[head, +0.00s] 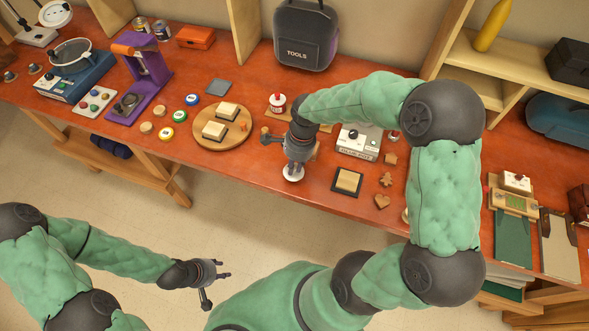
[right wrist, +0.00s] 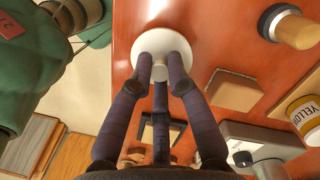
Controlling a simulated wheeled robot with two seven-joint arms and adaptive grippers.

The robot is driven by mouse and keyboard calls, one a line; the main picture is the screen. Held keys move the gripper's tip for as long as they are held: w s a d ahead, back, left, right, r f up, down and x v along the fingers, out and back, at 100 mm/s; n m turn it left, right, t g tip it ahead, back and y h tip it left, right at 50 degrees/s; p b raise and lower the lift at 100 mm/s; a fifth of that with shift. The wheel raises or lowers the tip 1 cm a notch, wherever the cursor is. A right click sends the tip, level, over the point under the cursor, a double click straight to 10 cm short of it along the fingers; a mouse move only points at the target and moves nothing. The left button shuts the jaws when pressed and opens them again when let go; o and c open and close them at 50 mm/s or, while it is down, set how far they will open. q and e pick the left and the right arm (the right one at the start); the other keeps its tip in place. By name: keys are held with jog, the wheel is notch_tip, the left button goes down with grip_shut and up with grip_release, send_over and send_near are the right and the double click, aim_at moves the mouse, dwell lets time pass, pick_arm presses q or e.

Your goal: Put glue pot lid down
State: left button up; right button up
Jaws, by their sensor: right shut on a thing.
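The glue pot lid is a round white disc with a small knob; it shows in the right wrist view (right wrist: 150,38) and under my gripper in the head view (head: 292,177). My right gripper (head: 293,165) is shut on its knob, and its fingers also show in the right wrist view (right wrist: 160,78). The lid is flat over the red tabletop (head: 262,165) near the front edge; I cannot tell whether it touches. A pale box with a dark knob and a label (head: 358,142) stands to the right. My left gripper (head: 226,276) is open and empty, off the table's front.
A round wooden board with blocks (head: 205,142) lies left of the lid. A black tool case (head: 305,40) stands behind. Bare tabletop surrounds the lid.

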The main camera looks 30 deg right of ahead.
jog(key=shift+f, duration=1.15)
jog(key=shift+f, duration=0.15)
jog(key=o, duration=0.8)
jog(key=shift+c, duration=0.2)
jog(key=shift+r, duration=0.35)
notch_tip(320, 180, up, 12)
jog(key=d+p, duration=0.1)
jog(key=p, duration=0.1)
jog(key=shift+d+f, duration=0.2)
jog(key=shift+d, duration=0.2)
jog(key=shift+s, duration=0.1)
